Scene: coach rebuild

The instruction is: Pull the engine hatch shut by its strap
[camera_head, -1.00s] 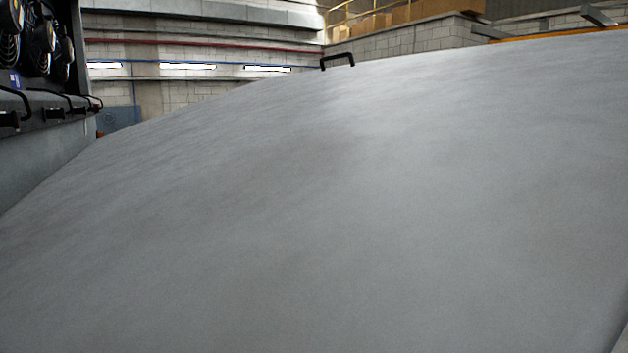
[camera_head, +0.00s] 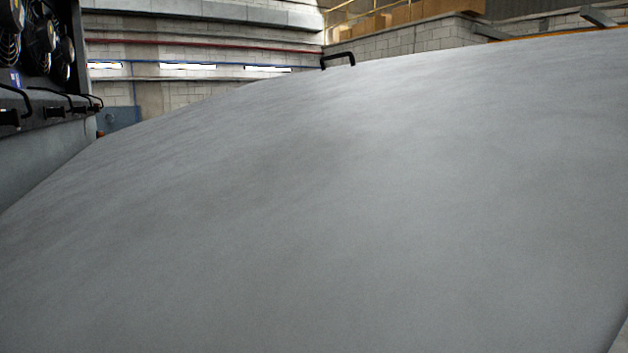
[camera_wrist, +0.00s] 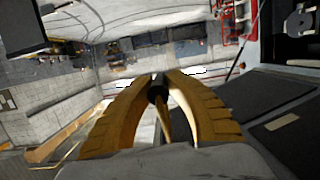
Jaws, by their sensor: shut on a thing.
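A large smooth grey curved panel (camera_head: 330,200) fills most of the head view; it looks like the engine hatch seen from close up. A small black handle (camera_head: 338,60) shows at its far upper edge. In the wrist view my gripper (camera_wrist: 158,77) has its two yellow ribbed fingers closed in towards each other. A short black piece (camera_wrist: 157,94) with a tan strip below it sits between them, apparently the strap. The strap's far end and where it joins the hatch cannot be made out. My gripper is not recognisable in the head view.
A dark housing with round fans (camera_head: 38,35) and black handles below stands at the left of the head view. Brick walls and cardboard boxes (camera_head: 405,14) are behind. In the wrist view a red frame (camera_wrist: 236,25) and dark flat panels (camera_wrist: 262,95) lie at the right.

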